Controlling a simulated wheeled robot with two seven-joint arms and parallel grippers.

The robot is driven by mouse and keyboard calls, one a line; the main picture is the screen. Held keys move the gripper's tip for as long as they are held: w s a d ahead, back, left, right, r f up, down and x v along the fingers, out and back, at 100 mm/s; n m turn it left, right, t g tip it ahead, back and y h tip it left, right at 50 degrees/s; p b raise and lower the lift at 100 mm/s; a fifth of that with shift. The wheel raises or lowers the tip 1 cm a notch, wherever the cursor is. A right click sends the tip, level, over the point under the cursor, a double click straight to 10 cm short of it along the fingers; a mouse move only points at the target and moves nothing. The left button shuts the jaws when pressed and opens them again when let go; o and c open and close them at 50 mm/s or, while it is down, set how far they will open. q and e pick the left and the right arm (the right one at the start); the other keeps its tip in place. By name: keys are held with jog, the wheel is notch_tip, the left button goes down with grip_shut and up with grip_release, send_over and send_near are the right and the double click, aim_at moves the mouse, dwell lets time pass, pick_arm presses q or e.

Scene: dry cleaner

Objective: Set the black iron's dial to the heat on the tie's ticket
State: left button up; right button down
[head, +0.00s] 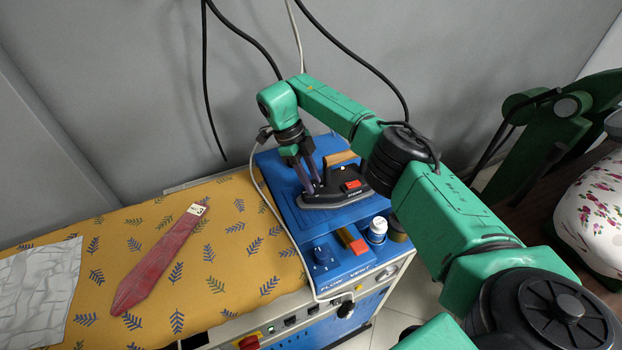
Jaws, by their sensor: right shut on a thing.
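The black iron (345,186) sits on a blue rest at the right end of the ironing board, with a brown handle and a red part on its body. My right gripper (312,184) reaches down at the iron's left end, its fingers shut on a part of the iron there. The dial is too small and too covered by the fingers to make out. The dark red tie (156,262) lies flat on the board. Its small pale ticket (197,209) is at the tie's upper end; the marks on it are too small to read. My left gripper is out of view.
The yellow board (230,230) has a blue leaf pattern. A crumpled white cloth (38,290) lies at its left. Black cables hang behind.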

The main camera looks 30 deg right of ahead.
jog(key=c, duration=0.5)
grip_release()
jog(key=v, duration=0.7)
jog(key=shift+w+a+r+b, duration=0.1)
jog(key=shift+r+b, duration=0.1)
jog(key=shift+b, duration=0.15)
